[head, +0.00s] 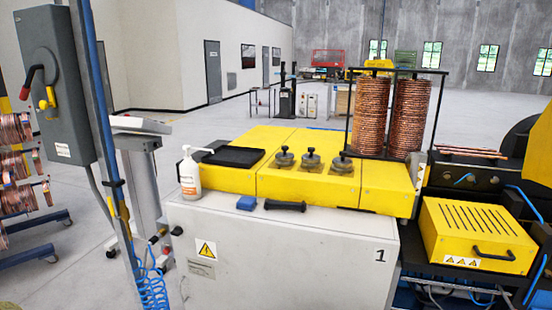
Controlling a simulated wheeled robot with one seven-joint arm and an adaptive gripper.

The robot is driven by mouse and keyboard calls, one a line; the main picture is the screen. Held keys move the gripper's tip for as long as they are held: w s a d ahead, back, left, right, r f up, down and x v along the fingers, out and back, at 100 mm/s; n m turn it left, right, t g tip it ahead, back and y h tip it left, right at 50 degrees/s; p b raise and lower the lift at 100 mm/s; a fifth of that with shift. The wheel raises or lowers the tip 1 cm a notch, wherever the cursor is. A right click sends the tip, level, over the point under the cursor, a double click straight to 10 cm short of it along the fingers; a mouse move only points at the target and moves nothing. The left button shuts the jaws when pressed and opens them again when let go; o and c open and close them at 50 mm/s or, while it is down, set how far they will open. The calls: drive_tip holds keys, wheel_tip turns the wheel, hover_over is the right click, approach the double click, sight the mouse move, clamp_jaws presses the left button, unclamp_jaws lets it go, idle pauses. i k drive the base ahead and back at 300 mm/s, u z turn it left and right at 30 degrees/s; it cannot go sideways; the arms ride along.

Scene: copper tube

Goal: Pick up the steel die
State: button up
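Three dark grey, round, stepped metal pieces stand in a row on the yellow top of the machine (240,178) in the head view. The left metal piece (285,158), the middle metal piece (311,160) and the right metal piece (342,164) look alike, each with a wide base and a narrower top. They may be steel dies; I cannot tell which one the task means. My gripper is not in view.
Copper coils (370,112) in a black frame stand behind right. A grey switch box (58,85) and blue post (100,120) are left.

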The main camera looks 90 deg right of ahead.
sight(285, 159)
drive_tip(key=z, duration=1.8)
